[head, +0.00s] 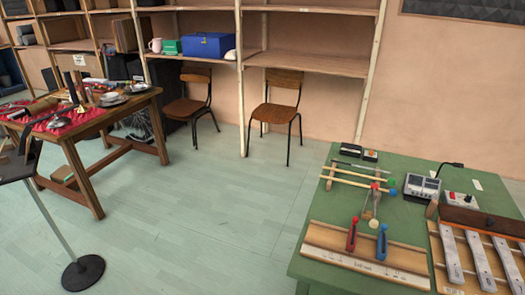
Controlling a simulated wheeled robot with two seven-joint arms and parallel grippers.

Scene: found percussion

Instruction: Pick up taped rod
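Several thin rods lie on the green table (315,215) at the right. Pale sticks (350,175) with coloured heads rest across a small wooden rack, and a thin dark-and-silver rod (349,164) lies behind them. I cannot tell which one, if any, is the taped rod; tape is too small to make out. A wooden board (365,262) in front carries a red upright piece (352,235) and a blue one (382,242). Neither of my grippers shows in the head view.
Metal bars on a wooden frame (480,262) and a grey device (421,188) with a microphone stand at right. A wooden table (75,155) with a red cloth and clutter is at left. Chairs (277,105) stand by the shelves. A round-based stand (83,273) is front left; mid-floor is clear.

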